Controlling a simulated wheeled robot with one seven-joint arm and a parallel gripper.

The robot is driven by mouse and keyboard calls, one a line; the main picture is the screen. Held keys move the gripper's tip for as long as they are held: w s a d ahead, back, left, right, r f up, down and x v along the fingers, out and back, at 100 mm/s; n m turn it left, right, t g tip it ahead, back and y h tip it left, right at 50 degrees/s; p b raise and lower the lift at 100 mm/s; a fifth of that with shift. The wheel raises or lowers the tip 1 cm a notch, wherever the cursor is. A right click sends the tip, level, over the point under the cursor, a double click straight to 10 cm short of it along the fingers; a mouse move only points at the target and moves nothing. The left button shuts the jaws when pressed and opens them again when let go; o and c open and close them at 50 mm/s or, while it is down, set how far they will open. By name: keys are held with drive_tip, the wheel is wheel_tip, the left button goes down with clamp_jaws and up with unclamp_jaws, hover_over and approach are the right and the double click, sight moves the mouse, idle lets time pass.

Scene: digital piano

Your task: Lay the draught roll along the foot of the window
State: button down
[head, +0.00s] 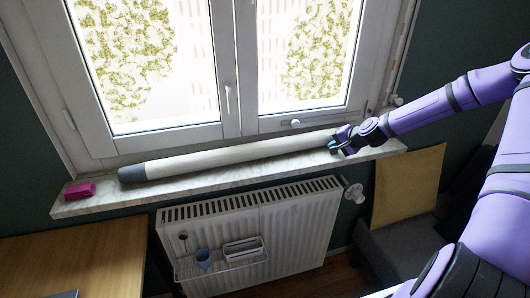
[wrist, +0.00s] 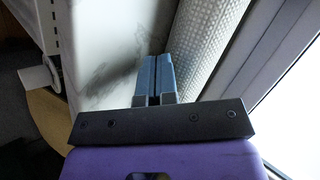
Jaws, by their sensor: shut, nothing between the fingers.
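The draught roll (head: 235,154) is a long pale cylinder with a dark grey end at the left. It lies on the marble sill (head: 85,205) along the foot of the window (head: 190,135), close to the frame. Its right end is partly hidden behind my gripper. In the wrist view the roll (wrist: 211,45) shows as a pale textured band beside the window frame. My gripper (head: 337,146) is at the right end of the roll, low over the sill. In the wrist view its blue fingers (wrist: 155,75) are together and empty, just left of the roll.
A magenta object (head: 79,191) sits at the sill's left end. A wooden surface (head: 75,262) is at lower left. The sill's front strip is mostly clear.

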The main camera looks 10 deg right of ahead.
drive_tip(key=shift+w, duration=0.75)
idle(0.7)
drive_tip(key=shift+s, duration=0.1)
drive_tip(key=shift+s, duration=0.9)
drive_tip(key=shift+s, duration=0.1)
drive_tip(key=s, duration=0.4)
drive_tip(key=shift+s+d, duration=0.1)
drive_tip(key=shift+s, duration=0.3)
